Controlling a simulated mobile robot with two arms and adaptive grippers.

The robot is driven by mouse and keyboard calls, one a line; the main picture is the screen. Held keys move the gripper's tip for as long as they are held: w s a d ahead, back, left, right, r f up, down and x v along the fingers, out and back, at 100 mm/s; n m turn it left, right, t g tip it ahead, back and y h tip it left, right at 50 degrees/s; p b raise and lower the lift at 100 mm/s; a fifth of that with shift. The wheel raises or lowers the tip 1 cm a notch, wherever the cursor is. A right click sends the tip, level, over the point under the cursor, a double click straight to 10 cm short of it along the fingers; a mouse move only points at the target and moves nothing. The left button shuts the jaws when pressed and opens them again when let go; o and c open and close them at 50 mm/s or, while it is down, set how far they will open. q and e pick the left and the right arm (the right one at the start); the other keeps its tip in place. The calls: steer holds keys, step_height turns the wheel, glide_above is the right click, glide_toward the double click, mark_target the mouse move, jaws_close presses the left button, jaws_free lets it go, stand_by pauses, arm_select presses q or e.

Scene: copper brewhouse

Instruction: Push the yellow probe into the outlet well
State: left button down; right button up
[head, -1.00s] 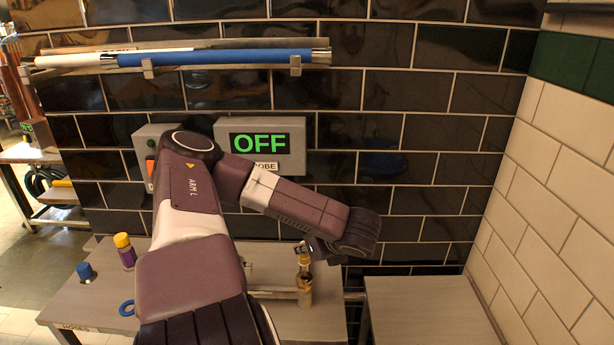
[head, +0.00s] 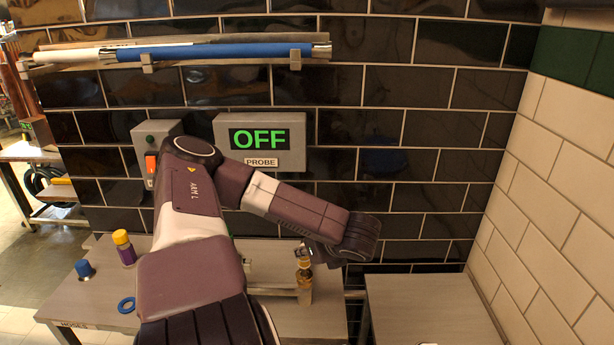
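My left arm crosses the middle of the head view. Its gripper (head: 308,251) points down to the left at the top of an upright brass fitting (head: 304,284) on a horizontal pipe on the bench. The fitting seems to be the outlet well. A small gold-yellow piece (head: 304,262), perhaps the yellow probe, stands upright at the fitting's top, right at the fingertips. The fingers are too small to tell whether they grip it or how deep it sits. A grey box with a green "OFF" display (head: 260,140) and a "PROBE" label hangs on the wall behind. My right gripper is not in view.
A purple bottle with yellow cap (head: 124,249), a blue cap-like piece (head: 84,269) and a blue ring (head: 127,305) are on the bench's left. A switch box (head: 151,164) and hose rack (head: 215,54) are on the wall.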

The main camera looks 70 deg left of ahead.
arm_select(q)
steer(key=shift+f+b, duration=0.35)
steer(key=shift+f, duration=0.35)
steer(key=c, duration=1.6)
jaws_free()
steer(key=p+v, duration=0.2)
steer(key=v, duration=0.3)
